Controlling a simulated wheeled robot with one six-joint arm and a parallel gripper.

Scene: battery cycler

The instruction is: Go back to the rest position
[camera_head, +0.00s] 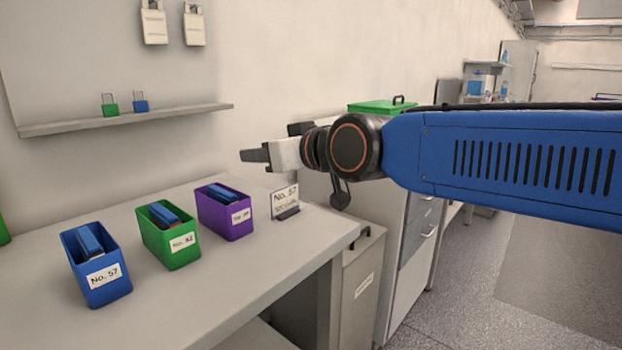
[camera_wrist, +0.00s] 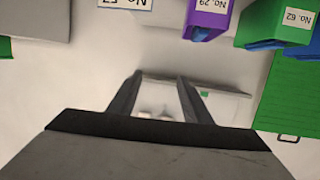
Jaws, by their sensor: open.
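My gripper (camera_head: 256,155) is at the end of my blue arm, which reaches in from the right in the head view. It is raised above the back right part of the table, pointing left. In the wrist view my gripper (camera_wrist: 158,80) shows two dark fingers spread apart with nothing between them. In the head view, a blue bin (camera_head: 108,292), a green bin (camera_head: 180,258) and a purple bin (camera_head: 236,228) stand on the table, each with a battery-like block inside. The purple bin (camera_wrist: 206,22) and green bin (camera_wrist: 262,22) also show in the wrist view.
The grey table (camera_head: 215,305) has clear room in front of the bins. A "No. 57" sign (camera_head: 285,200) stands at its right. A wall shelf (camera_head: 130,120) holds a green and a blue padlock. A green lidded box (camera_head: 375,107) sits behind my arm. Open floor lies to the right.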

